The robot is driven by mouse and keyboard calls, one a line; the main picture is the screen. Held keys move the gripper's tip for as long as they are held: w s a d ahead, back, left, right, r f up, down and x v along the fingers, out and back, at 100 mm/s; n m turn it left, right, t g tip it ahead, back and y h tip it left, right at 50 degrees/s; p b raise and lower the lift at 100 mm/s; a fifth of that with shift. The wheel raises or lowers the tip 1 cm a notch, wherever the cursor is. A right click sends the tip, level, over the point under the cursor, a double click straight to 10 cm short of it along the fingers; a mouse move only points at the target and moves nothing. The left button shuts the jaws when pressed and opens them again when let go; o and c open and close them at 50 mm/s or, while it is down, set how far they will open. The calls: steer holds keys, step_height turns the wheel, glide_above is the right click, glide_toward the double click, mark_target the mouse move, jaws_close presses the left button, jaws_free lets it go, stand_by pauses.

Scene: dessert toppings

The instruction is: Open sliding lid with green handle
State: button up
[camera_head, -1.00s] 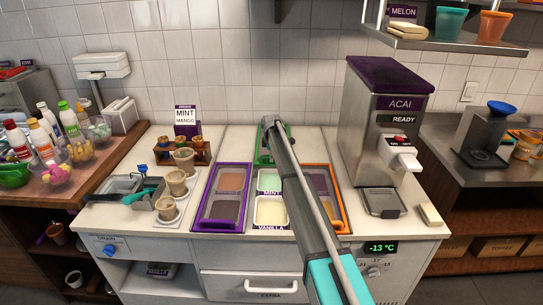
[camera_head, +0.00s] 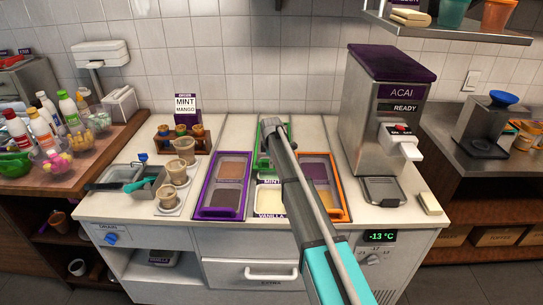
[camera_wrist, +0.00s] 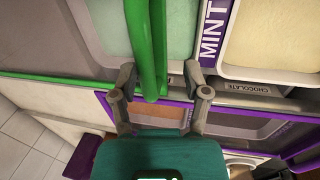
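The green-framed lid (camera_head: 264,158) lies at the back of the middle column of the counter, between the purple-framed and orange-framed lids. My arm hides part of it in the head view. In the wrist view its green handle (camera_wrist: 150,42) runs down between the fingers of my gripper (camera_wrist: 158,72). The fingers are apart, one on each side of the handle, with gaps visible. Pale mint (camera_wrist: 180,30) shows beside the handle, and the vanilla tub (camera_wrist: 280,40) is uncovered. My arm hides the fingertips in the head view.
The purple-framed lid (camera_head: 205,209) is left and the orange-framed lid (camera_head: 338,209) right. Cups (camera_head: 167,196) and a tool tray stand further left. The acai machine (camera_head: 377,125) stands at the right. A shelf (camera_head: 450,30) overhangs the upper right.

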steer(key=s, duration=1.8)
step_height(320, 180, up, 16)
steer(key=s+p, duration=0.3)
steer(key=p, duration=1.2)
steer(key=shift+f+p, duration=0.2)
steer(key=shift+p, duration=0.1)
stand_by(1.0)
steer(key=shift+w+f, duration=0.1)
steer(key=shift+f, duration=0.05)
stand_by(0.5)
steer(key=shift+w+f+b, duration=0.8)
steer(key=shift+f+b, duration=0.1)
steer(key=shift+b, duration=0.15)
steer(key=shift+f, duration=0.15)
step_height(320, 180, down, 13)
steer(key=w+b, duration=0.2)
steer(key=b, duration=1.1)
steer(key=shift+w, duration=0.35)
